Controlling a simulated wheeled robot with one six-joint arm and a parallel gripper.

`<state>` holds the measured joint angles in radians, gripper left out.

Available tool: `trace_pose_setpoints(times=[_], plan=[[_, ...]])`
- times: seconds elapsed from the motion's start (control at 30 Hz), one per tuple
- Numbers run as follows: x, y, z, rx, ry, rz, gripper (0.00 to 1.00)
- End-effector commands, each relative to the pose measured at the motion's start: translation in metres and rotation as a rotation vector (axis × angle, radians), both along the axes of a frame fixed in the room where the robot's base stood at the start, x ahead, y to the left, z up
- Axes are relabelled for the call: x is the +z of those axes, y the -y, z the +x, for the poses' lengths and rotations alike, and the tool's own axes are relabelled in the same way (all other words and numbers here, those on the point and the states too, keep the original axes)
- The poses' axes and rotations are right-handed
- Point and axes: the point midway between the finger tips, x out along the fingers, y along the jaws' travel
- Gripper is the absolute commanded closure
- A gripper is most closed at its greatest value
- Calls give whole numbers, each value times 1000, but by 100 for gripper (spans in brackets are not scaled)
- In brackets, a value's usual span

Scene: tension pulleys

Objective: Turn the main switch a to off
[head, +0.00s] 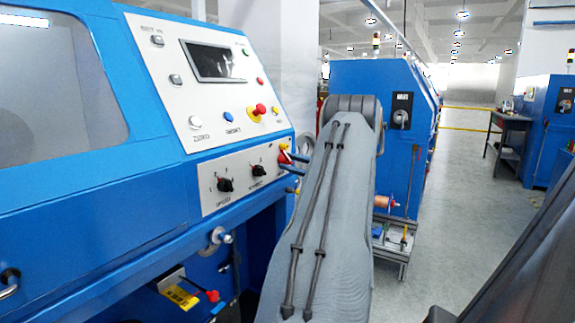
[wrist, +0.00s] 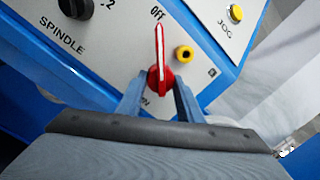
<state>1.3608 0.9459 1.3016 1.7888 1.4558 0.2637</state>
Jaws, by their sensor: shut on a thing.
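The main switch (wrist: 158,76) is a red round knob with a long red handle that has a white line along it. In the wrist view its handle points up, its tip just under the printed "OFF". Part of an "ON" label shows below the knob, partly hidden by a finger. My gripper (wrist: 158,92) has its two blue-grey fingers shut on the knob's lower part, one on each side. In the head view my gripper (head: 293,157) reaches the right edge of the lower control panel, where only a little red of the switch shows.
A yellow-ringed socket (wrist: 184,53) sits close right of the switch. A black spindle knob (wrist: 75,7) is at the upper left and a yellow jog button (wrist: 236,13) at the upper right. The blue machine (head: 90,190) fills the left; open floor (head: 450,230) lies right.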

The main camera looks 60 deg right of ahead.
Motion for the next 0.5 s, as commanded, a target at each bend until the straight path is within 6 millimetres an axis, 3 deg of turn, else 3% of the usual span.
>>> trace_pose_setpoints(times=[0.1,0.13,0.2,0.5], plan=[[-2,0,-2,-2,-2,1,100],[-2,0,-2,-2,-2,1,62],[-2,0,-1,-2,-2,1,50],[-1,-2,2,3,-1,1,48]])
